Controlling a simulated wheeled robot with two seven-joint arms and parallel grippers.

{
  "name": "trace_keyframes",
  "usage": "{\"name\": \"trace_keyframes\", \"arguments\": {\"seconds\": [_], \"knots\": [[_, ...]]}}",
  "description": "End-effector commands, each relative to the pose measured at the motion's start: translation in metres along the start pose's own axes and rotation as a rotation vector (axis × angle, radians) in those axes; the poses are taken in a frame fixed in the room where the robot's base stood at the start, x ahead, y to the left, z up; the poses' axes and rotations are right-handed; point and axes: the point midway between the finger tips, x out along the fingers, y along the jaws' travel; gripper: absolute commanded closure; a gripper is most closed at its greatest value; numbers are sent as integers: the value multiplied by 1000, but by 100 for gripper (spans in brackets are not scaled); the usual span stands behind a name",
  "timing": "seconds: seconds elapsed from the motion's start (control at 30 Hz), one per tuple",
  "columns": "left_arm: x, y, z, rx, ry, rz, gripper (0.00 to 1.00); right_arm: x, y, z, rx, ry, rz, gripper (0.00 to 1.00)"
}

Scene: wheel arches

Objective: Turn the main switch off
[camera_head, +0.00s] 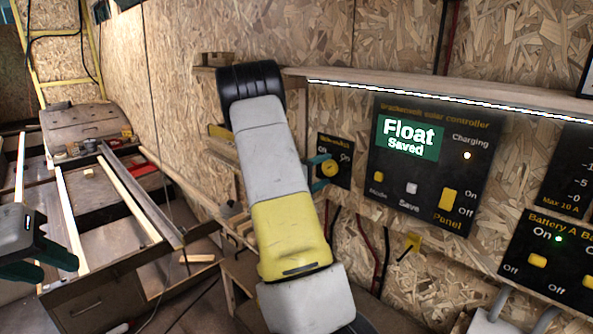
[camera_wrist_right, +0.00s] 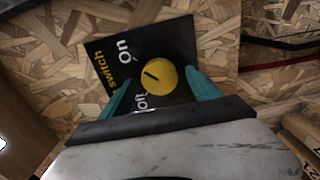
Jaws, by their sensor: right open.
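The main switch is a black panel (camera_head: 345,150) on the chipboard wall, with a round yellow knob (camera_head: 330,168). In the right wrist view the panel (camera_wrist_right: 180,35) is turned sideways. The knob (camera_wrist_right: 168,76) has a dark mark that points toward the "On" label; the "Off" label is partly hidden by a finger. My right gripper (camera_wrist_right: 158,90) is open, with one teal finger on each side of the knob's near part. I cannot tell whether either touches it. My left gripper (camera_head: 40,262) is open, well away at the left.
A solar controller panel (camera_head: 425,175) reading "Float Saved" is right of the switch, with a battery panel (camera_head: 555,245) below it. A lit shelf edge (camera_head: 440,95) runs above. At left stands a bench frame (camera_head: 120,205). My right arm covers the wall left of the switch.

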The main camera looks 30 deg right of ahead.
Motion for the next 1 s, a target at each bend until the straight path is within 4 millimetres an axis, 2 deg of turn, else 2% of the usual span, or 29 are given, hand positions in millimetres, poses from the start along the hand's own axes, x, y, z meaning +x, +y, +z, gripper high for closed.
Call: {"name": "trace_keyframes", "arguments": {"seconds": [0.13, 0.4, 0.7, 1.0], "knots": [[0, 0, 0, 0, 0, 0, 64, 10, 0, 0, 0, 0, -1, 28], [0, 0, 0, 0, 0, 0, 64, 11, 0, 0, 0, 0, -1, 30], [0, 0, 0, 0, 0, 0, 64, 10, 0, 0, 0, 0, -1, 89], [0, 0, 0, 0, 0, 0, 64, 10, 0, 0, -36, 1, -2, 90]]}}
